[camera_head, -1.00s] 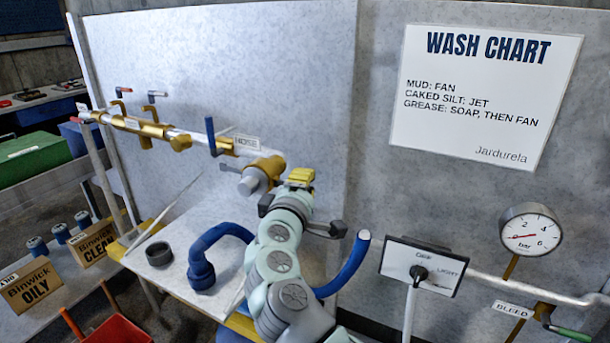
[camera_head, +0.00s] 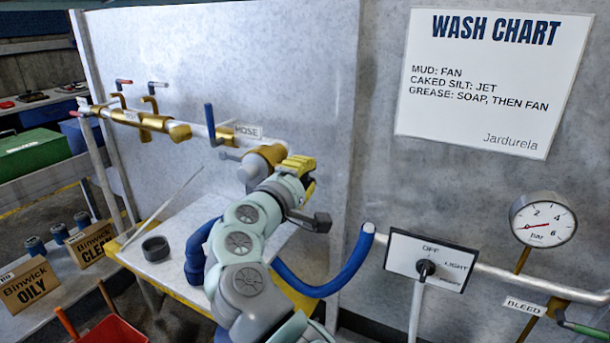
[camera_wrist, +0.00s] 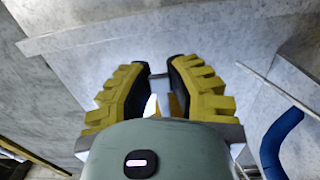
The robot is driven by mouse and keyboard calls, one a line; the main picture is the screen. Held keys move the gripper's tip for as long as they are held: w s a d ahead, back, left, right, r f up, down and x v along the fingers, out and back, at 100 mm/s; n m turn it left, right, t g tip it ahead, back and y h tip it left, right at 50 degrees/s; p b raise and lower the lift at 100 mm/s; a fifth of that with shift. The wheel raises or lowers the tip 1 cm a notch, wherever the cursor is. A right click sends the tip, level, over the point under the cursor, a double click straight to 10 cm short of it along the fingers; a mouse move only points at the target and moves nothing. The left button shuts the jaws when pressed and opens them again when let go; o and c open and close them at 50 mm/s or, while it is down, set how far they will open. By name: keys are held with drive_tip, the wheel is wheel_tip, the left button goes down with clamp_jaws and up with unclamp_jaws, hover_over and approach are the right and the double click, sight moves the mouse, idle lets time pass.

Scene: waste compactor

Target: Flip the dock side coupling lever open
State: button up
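The brass and grey coupling (camera_head: 256,168) sits at the right end of the wall pipe, below the HOSE label. A small grey lever-like piece (camera_head: 230,156) sticks out to its left; I cannot tell for sure that it is the dock side lever. My gripper (camera_head: 299,166) has yellow fingers and is just right of the coupling, overlapping it in the head view. In the wrist view my gripper (camera_wrist: 161,75) is open, with a gap between the dark finger pads. A small grey and pale part (camera_wrist: 158,85) shows in the gap; contact is not clear.
The blue hose (camera_head: 345,272) hangs right of and behind my arm. A blue-handled valve (camera_head: 211,126) stands on the pipe left of the coupling. A black ring (camera_head: 155,248) lies on the bench.

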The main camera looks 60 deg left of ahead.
drive_tip(key=o, duration=0.5)
drive_tip(key=shift+o, duration=0.2)
drive_tip(key=shift+s, duration=0.1)
drive_tip(key=v, duration=1.2)
